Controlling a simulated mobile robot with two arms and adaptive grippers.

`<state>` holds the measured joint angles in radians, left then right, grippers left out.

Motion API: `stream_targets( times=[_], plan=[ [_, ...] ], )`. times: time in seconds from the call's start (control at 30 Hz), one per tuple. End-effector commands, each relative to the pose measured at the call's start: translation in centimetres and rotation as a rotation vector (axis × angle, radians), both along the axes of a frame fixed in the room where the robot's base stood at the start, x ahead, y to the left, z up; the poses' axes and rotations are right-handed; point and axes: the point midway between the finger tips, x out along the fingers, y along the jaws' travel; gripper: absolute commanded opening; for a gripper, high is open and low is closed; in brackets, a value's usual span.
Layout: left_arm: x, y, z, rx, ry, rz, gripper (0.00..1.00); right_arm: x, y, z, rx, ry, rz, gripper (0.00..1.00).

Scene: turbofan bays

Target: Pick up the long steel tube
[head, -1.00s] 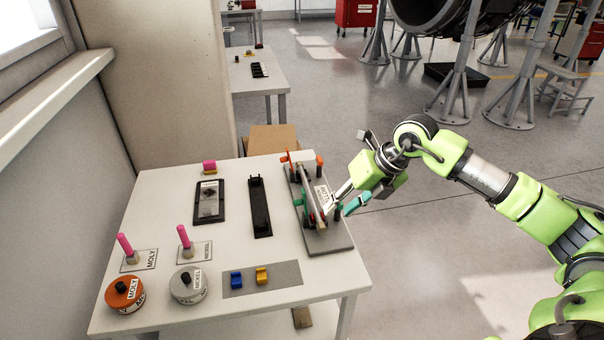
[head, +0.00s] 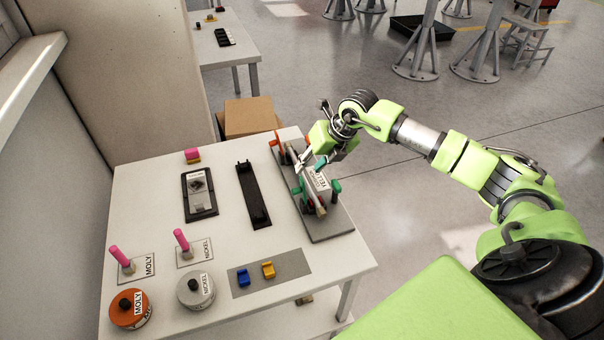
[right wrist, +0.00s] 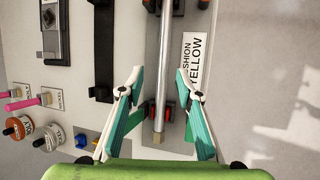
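The long steel tube (right wrist: 164,60) runs up and down the right wrist view, with a brass-coloured hex end (right wrist: 158,138) at the bottom. It lies in a fixture on a grey base plate (head: 331,228) at the table's right side; in the head view it is partly hidden by my arm. My right gripper (head: 311,166) is above the fixture, pointing down. In the right wrist view its fingers (right wrist: 158,72) are open, one on each side of the tube, with gaps visible; depth to the tube is hard to tell. My left gripper is not in view.
A label reading YELLOW (right wrist: 195,60) lies beside the tube. The table also holds a black cradle (head: 254,195), a black-framed device (head: 200,193), MOLY (head: 131,309) and NICKEL (head: 196,290) tins, pink-handled tools, and blue (head: 243,278) and yellow (head: 268,270) blocks. A cardboard box (head: 250,117) stands behind.

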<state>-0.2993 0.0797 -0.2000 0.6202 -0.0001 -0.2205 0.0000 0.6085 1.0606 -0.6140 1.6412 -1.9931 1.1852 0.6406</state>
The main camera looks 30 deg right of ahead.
Motion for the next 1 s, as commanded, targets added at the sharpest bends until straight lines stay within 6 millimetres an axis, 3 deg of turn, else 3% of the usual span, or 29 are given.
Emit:
stream_targets(
  times=[0.23,0.4,0.67,0.8,1.0],
  plan=[
    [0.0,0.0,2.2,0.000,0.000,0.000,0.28,1.0,0.1,-2.6,0.002,0.005,-0.002,0.32],
    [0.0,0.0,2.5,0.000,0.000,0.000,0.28,1.9,0.3,-4.5,0.001,0.002,0.000,0.32],
    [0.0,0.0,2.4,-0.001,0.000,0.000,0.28,2.1,0.3,-4.9,-0.001,0.000,0.001,0.32],
    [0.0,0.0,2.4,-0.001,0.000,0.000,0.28,2.0,0.3,-4.9,-0.001,0.000,0.000,0.01],
    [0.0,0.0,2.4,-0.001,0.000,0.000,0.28,2.1,0.3,-4.8,0.000,-0.001,0.000,0.00]
  ],
)
